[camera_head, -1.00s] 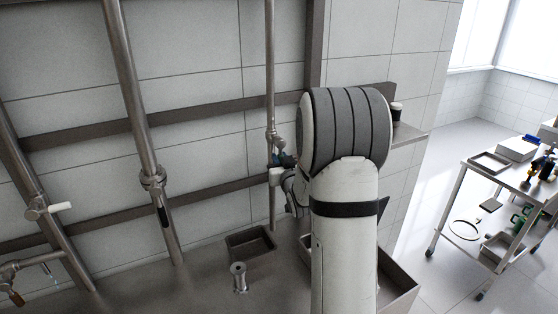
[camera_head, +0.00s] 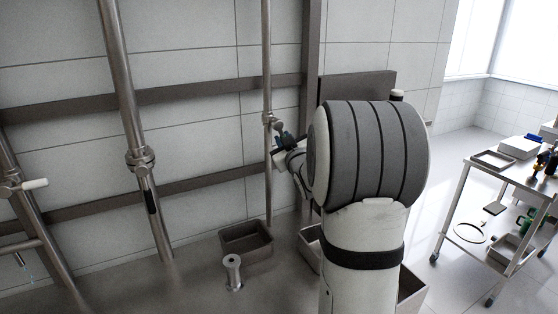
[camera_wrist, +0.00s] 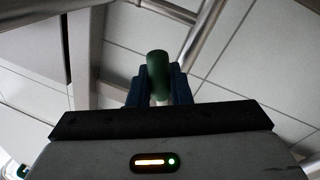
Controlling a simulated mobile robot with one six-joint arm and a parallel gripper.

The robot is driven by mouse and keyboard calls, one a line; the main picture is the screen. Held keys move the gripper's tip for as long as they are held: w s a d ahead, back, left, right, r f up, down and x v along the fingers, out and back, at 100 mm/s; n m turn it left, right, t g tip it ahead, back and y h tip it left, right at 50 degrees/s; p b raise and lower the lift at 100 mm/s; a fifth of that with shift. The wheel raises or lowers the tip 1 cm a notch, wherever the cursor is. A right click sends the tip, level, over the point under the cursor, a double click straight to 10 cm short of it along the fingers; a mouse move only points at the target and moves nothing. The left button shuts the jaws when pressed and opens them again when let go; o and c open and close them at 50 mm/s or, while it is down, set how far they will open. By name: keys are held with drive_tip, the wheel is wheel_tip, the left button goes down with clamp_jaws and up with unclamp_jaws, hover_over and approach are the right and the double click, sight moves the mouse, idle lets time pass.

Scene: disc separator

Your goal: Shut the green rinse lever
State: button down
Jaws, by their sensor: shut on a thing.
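The green rinse lever (camera_wrist: 157,75) shows in the wrist view as a short dark green grip. It sits between the two dark blue fingers of my gripper (camera_wrist: 159,88), which are shut on it. In the head view my gripper (camera_head: 284,139) is beside the fitting on the thin vertical pipe (camera_head: 267,75), at the wall. The lever cannot be made out in the head view, where the gripper and wrist cover that spot.
A thicker pipe (camera_head: 122,80) with a collar stands to the left. Another pipe with a white handle (camera_head: 35,184) is at the far left. A small open bin (camera_head: 247,250) and a metal post (camera_head: 233,272) are below. A trolley (camera_head: 460,200) stands at the right.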

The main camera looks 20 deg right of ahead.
drive_tip(key=n+b, duration=0.1)
drive_tip(key=b, duration=0.1)
drive_tip(key=d+n+b, duration=0.1)
drive_tip(key=n+b, duration=0.1)
drive_tip(key=shift+r+b, duration=0.1)
drive_tip(key=shift+b, duration=0.2)
drive_tip(key=shift+d+r+n+t+y+b, duration=0.3)
drive_tip(key=shift+r+n+b, duration=0.15)
drive_tip(key=shift+n+b, duration=0.5)
drive_tip(key=c, duration=1.4)
unclamp_jaws()
drive_tip(key=s, duration=0.5)
drive_tip(key=s+f, duration=0.1)
drive_tip(key=s, duration=0.1)
drive_tip(key=shift+s+a+b, duration=0.35)
drive_tip(key=shift+a+b, duration=0.05)
drive_tip(key=shift+c, duration=0.4)
